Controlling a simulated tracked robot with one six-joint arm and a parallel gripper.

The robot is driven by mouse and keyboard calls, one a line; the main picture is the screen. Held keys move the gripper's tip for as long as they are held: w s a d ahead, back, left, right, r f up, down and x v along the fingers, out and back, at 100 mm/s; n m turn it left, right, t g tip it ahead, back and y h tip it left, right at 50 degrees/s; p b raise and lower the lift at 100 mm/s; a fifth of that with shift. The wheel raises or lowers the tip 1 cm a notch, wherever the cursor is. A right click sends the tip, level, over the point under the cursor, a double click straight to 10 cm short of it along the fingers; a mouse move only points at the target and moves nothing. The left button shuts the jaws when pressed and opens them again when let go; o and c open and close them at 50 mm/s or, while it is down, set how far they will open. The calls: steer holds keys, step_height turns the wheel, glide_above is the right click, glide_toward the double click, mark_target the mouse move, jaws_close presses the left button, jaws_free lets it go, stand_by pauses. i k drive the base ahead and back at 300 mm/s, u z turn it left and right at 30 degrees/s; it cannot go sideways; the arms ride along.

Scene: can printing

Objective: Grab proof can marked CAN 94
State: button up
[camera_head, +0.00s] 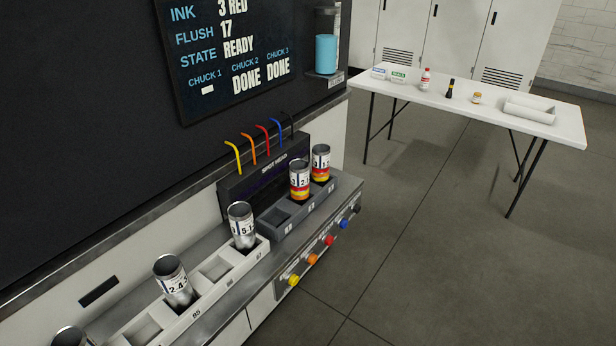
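No can in view shows a readable CAN 94 mark. In the head view, a silver can (176,282) with a label starting "2-4" stands in the white rack (222,291) by the number 95. Another silver can (242,227), label starting "5-1", stands by 97. The slot by 96 is empty, and so is the slot left of 95, whose number I cannot read. A further can (70,337) is cut off at the bottom left edge. My gripper is not in view.
The grey chuck block (272,223) has an empty first chuck; two striped cans (300,180) (320,163) stand in the others. The spray head (262,175) is behind it. The board (235,50) reads READY. A white table (450,97) stands right; the floor between is clear.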

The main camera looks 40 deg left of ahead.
mark_target(299, 168)
steer(key=z, duration=0.05)
steer(key=i, duration=2.25)
steer(key=u, duration=3.05)
